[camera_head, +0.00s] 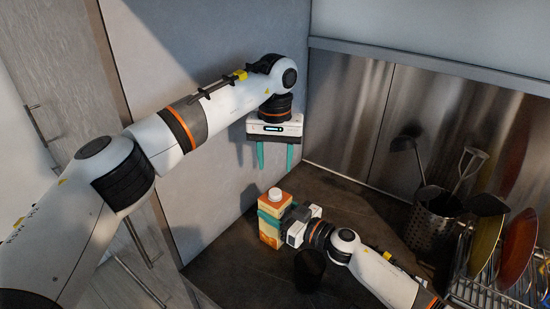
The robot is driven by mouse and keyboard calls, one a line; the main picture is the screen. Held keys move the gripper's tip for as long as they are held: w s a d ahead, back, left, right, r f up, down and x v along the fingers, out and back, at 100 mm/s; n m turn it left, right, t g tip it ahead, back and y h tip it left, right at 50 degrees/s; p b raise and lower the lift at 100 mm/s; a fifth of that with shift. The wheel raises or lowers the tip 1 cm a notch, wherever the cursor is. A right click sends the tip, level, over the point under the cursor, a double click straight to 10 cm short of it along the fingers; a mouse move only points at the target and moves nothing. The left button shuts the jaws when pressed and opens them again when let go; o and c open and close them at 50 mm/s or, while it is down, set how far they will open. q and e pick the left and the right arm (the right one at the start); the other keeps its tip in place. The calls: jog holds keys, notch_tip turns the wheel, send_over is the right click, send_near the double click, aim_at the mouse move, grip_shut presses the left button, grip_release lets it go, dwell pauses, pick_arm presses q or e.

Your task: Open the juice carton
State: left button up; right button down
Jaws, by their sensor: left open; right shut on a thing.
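The juice carton (270,237) stands upright on the dark counter near the middle of the head view. It is orange and cream with a white cap (275,194) on top. My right gripper (271,216) comes from the right and is shut around the upper part of the carton, its teal fingers against the sides. My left gripper (274,156) is above and behind the carton in the picture, pointing down. Its two teal fingers are apart and nothing is between them. The cap is in plain view below it.
A dark cup (309,268) stands close to my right arm. A metal utensil holder (431,222) with several utensils is at the right, beside a dish rack (485,289) with plates. The grey wall (205,195) is close behind my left gripper. The dark counter (225,270) is clear left of the carton.

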aim_at(275, 192)
pick_arm(q)
jog(key=shift+f+m, duration=0.2)
jog(key=shift+m, duration=0.3)
notch_tip(275, 192, down, 8)
jog(key=shift+r, duration=0.15)
